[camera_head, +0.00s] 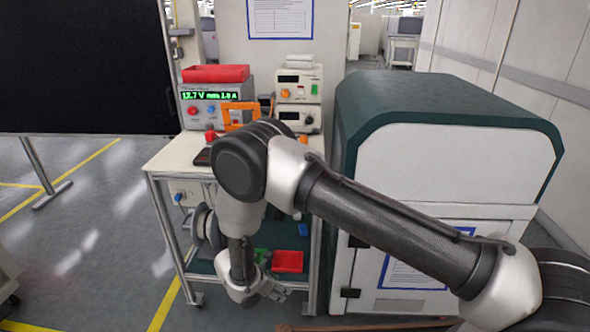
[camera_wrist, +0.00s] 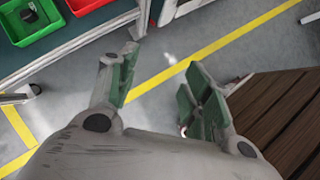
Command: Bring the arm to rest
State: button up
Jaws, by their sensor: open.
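My arm crosses the head view from the lower right, bends at a dark joint above the trolley and drops downward. My gripper (camera_wrist: 160,67) shows in the wrist view with its green-padded fingers apart and nothing between them. Bare grey floor with a yellow line lies beneath it. In the head view my gripper (camera_head: 268,290) is low, in front of the trolley's lower shelf, and is partly hidden by my wrist.
A trolley (camera_head: 172,157) carries a power supply (camera_head: 209,108) and a red tray (camera_head: 216,73). A green-and-white cabinet (camera_head: 455,160) stands to its right. Red and green bins sit on the lower shelf. A brown slatted surface (camera_wrist: 275,110) lies right of my gripper.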

jog(key=d+r+m+g, duration=0.2)
jog(key=d+r+m, duration=0.2)
jog(key=d+r, duration=0.45)
jog(key=d+r+m+g, duration=0.1)
jog(key=d+r+m, duration=0.4)
jog(key=r, duration=0.7)
jog(key=d+r+m+g, duration=0.2)
jog(key=d+r+m, duration=0.2)
jog(key=d+r, duration=0.45)
jog(key=s+d+r+m+t+y, duration=0.2)
jog(key=s+d+r+m, duration=0.4)
jog(key=s+d+r, duration=0.4)
jog(key=s+d+r+m+t+y, duration=0.3)
jog(key=s+d+r+m, duration=0.4)
jog(key=r, duration=0.8)
jog(key=s+d, duration=0.2)
jog(key=d, duration=0.1)
jog(key=shift+s+d, duration=0.15)
jog(key=shift+s, duration=0.25)
